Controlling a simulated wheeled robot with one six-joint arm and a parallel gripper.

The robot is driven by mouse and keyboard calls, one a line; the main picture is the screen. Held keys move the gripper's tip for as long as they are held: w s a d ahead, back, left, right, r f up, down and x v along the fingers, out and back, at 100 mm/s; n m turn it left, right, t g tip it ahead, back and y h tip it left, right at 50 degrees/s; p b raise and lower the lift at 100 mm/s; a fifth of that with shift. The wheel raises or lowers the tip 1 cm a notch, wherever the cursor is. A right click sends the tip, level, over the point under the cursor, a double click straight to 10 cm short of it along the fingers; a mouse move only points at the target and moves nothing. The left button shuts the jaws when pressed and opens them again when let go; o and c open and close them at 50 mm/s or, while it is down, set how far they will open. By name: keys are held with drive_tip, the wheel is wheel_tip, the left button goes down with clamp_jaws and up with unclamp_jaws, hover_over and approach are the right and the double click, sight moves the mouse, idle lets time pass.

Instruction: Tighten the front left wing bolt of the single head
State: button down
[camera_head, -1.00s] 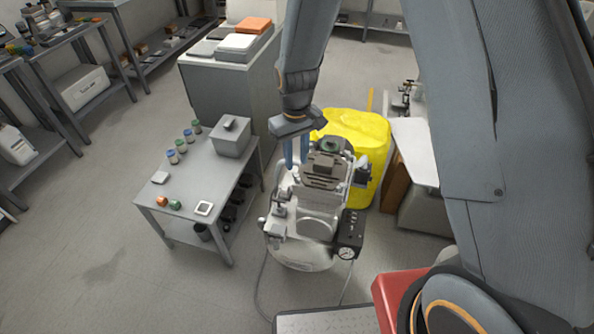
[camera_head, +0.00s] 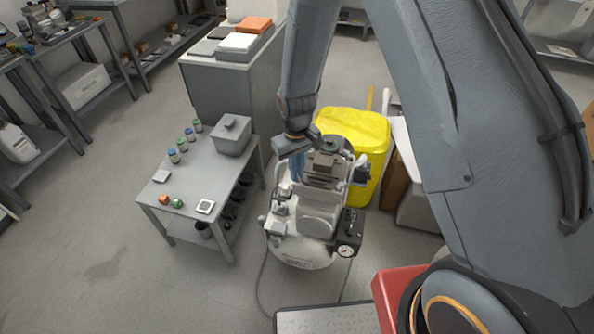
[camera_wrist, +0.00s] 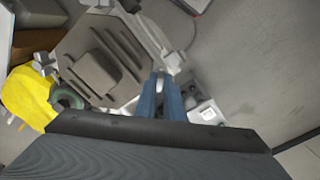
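The white compressor (camera_head: 303,252) stands on the floor in the middle of the head view, with its grey-brown ribbed head (camera_head: 322,170) on top. The head also shows large in the wrist view (camera_wrist: 100,66). My gripper (camera_head: 297,176) points down at the head's left side in the head view. In the wrist view its two blue fingers (camera_wrist: 160,76) lie beside the head's edge, with a narrow gap between them. A small pale part shows in that gap. I cannot make out the wing bolt or whether the fingers press on anything.
A grey table (camera_head: 190,185) with several small jars and a grey box (camera_head: 232,136) stands left of the compressor. A yellow container (camera_head: 352,140) stands close behind it. A black box with a gauge (camera_head: 348,238) is on its front right. Open floor lies at front left.

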idle(0.4)
drive_tip(key=m, duration=0.4)
drive_tip(key=shift+m, duration=0.4)
drive_tip(key=m, duration=0.4)
drive_tip(key=shift+m, duration=0.3)
drive_tip(key=m, duration=0.4)
drive_tip(key=shift+m, duration=2.2)
drive_tip(key=c, duration=1.9)
unclamp_jaws()
drive_tip(key=shift+o, duration=0.2)
drive_tip(key=shift+r, duration=0.15)
